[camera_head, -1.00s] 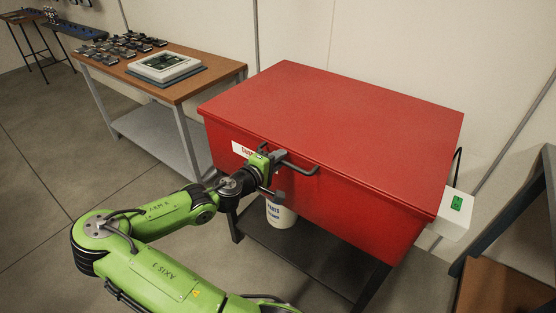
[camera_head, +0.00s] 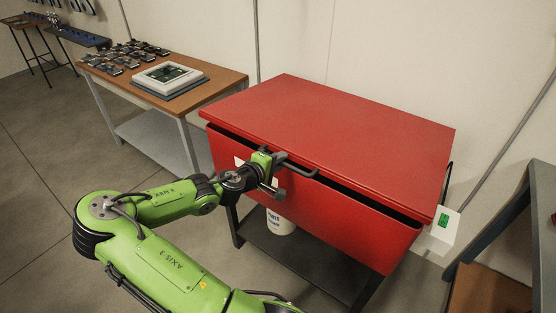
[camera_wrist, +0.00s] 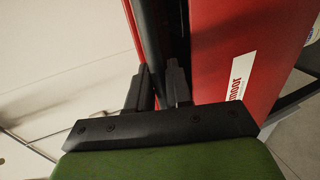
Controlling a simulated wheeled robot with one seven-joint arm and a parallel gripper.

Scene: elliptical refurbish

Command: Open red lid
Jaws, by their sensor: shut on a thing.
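The red lid (camera_head: 330,122) covers a red box (camera_head: 310,190) on a dark stand. Its front edge is raised a little, and a dark gap shows between lid and box. A dark bar handle (camera_head: 298,170) is fixed at the front of the lid. My gripper (camera_head: 272,162) is at the left part of this handle. In the wrist view, my gripper (camera_wrist: 160,88) has its two fingers on either side of the dark handle bar (camera_wrist: 149,40), shut on it. The red box wall with a white label (camera_wrist: 243,80) is to the right there.
A wooden-topped table (camera_head: 215,90) with a device and several small parts stands at the back left. A white bucket (camera_head: 281,220) sits on the shelf under the box. A white box with a green switch (camera_head: 444,221) is at the right. A wall is behind.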

